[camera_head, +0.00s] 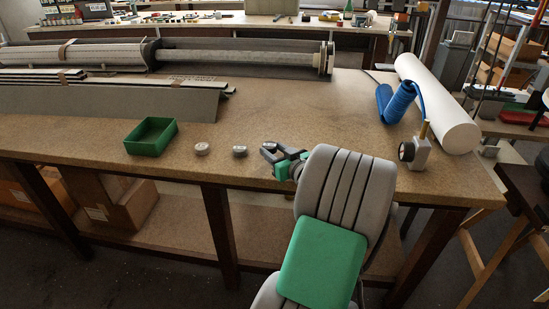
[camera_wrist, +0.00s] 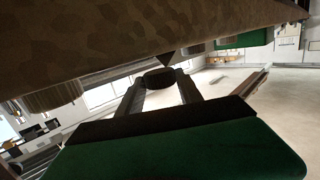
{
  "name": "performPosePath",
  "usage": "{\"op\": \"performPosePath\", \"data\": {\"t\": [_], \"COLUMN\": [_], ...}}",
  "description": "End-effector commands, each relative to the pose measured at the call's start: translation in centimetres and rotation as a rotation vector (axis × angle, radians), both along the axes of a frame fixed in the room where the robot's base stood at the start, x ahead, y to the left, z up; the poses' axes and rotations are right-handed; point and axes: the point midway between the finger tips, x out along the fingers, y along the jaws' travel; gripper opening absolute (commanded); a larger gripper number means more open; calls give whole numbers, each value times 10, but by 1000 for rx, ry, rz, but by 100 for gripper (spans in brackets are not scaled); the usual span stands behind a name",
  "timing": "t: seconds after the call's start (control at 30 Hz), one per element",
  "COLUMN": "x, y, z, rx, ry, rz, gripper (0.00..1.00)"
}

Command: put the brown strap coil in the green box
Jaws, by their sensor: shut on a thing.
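The green box (camera_head: 151,137) is a small open tray on the bench at the left, and its visible inside looks empty. My gripper (camera_head: 271,151) is near the bench's front edge, to the right of the box. In the wrist view my gripper (camera_wrist: 160,82) is shut on a dark round coil (camera_wrist: 159,77), held between the fingertips. This coil, which I take for the brown strap coil, also shows in the head view (camera_head: 268,147); its colour is dark in shadow. Whether it touches the bench is unclear.
Two small grey coils (camera_head: 201,149) (camera_head: 240,151) lie between the box and my gripper. Grey slats (camera_head: 110,98) lie behind the box. The bench's middle is clear.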

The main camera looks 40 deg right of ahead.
Motion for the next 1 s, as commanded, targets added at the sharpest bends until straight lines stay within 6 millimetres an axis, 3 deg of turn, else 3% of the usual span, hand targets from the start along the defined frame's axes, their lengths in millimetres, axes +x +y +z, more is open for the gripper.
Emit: {"op": "performPosePath", "data": {"t": [0.13,0.5,0.53,0.8,1.0], "x": [-1,-2,-2,-2,-2], "y": [0,0,0,0,0], "z": [-25,-29,-29,-28,-28], "rx": [5,2,2,3,3], "ry": [2,1,2,1,1], "rz": [-2,-2,-2,-2,-1], "gripper": [2,2,43,64,64]}}
